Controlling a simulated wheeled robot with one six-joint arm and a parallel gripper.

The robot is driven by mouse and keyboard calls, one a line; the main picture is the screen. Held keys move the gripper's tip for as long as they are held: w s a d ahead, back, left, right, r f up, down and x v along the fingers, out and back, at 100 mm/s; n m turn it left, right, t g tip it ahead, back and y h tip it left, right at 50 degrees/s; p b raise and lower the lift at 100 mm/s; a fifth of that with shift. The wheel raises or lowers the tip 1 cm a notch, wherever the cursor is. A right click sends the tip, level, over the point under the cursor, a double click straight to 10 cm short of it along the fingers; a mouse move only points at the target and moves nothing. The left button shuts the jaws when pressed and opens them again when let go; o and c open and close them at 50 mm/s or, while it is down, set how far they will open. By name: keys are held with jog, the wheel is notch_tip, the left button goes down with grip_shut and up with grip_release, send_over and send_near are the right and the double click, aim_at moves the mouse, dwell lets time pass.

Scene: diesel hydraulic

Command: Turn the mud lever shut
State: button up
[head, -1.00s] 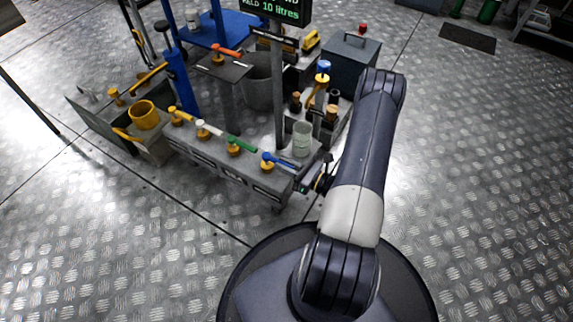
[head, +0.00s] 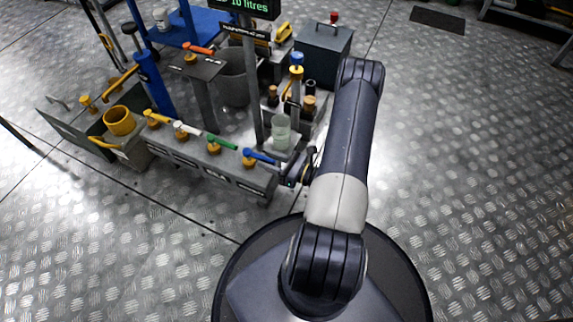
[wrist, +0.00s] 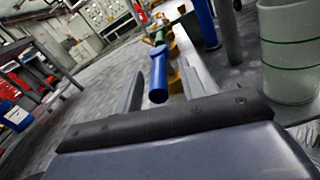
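A grey manifold box (head: 222,172) carries a row of levers on brass valves: yellow (head: 158,117), white (head: 187,128), green (head: 221,141) and blue (head: 258,157). Its labels are too small to read, so I cannot tell which is the mud lever. My gripper (head: 291,178) is at the box's right end, beside the blue lever's tip. In the wrist view my gripper (wrist: 163,92) is open, with a finger on either side of the blue handle (wrist: 158,72). I cannot tell whether either finger touches it.
A glass jar with green lines (wrist: 289,50) stands close right of the gripper, also seen in the head view (head: 281,132). Behind are a grey bucket (head: 233,78), bottles, a dark box (head: 323,52) and a blue post (head: 152,82). The floor to the right is clear.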

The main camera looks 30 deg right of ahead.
jog(key=p+v, duration=0.2)
jog(key=v, duration=0.7)
jog(key=shift+s, duration=0.35)
jog(key=shift+d, duration=0.15)
jog(key=shift+b+x, duration=1.3)
jog(key=shift+x, duration=4.15)
